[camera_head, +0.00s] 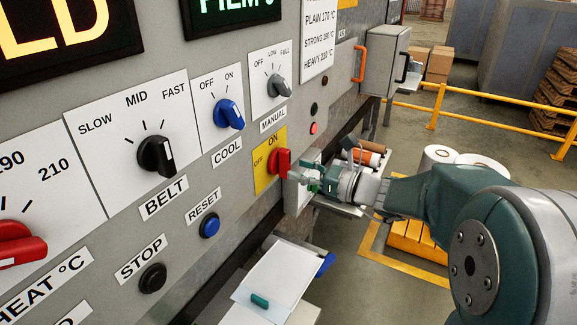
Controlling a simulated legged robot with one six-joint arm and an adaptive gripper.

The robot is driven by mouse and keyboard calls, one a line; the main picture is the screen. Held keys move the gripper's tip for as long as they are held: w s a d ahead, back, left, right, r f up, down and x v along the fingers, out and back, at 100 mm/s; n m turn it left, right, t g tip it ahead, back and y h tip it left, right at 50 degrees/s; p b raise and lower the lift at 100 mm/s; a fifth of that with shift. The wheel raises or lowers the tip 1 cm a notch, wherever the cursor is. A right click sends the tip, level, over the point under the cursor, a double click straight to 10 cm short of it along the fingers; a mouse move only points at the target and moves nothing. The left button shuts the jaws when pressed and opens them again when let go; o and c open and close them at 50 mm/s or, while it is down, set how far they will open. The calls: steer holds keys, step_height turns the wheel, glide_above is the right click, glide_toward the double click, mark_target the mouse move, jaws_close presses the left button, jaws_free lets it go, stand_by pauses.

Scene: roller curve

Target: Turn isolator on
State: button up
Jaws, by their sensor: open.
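The isolator is a red rotary handle (281,163) on a yellow plate (262,177) marked OFF at the left and ON at the top. The handle stands out from the grey panel and looks roughly upright, but its exact setting is hard to tell from this angle. My gripper (297,176) is open just right of the handle, with its fingers pointing left at it. The fingertips are very close to the handle's right side; I cannot tell whether they touch it. My teal and grey arm reaches in from the lower right.
Nearby on the panel are the blue COOL knob (230,114), grey MANUAL knob (278,86), black BELT knob (156,155) and blue RESET button (209,226). A white tray (285,275) sits below. Paper rolls (440,158) stand behind my arm. A yellow rail (490,118) crosses the back.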

steer(key=v, duration=0.8)
steer(key=shift+d, duration=0.2)
steer(key=shift+s, duration=0.1)
steer(key=s+a+f+n+g+h, duration=0.2)
steer(key=s+a+n+g+h, duration=0.15)
steer(key=s+n, duration=0.3)
steer(key=s+a+f+n+g+h, duration=0.35)
steer(key=s+n, duration=0.25)
steer(key=s, duration=0.2)
steer(key=s+d+n+t+h, duration=0.2)
steer(key=s+d+n+h, duration=0.5)
steer(key=n, duration=0.5)
steer(key=shift+d+t+h, duration=0.3)
steer(key=shift+d+h, duration=0.2)
steer(key=shift+d, duration=0.05)
steer(key=shift+f, duration=0.1)
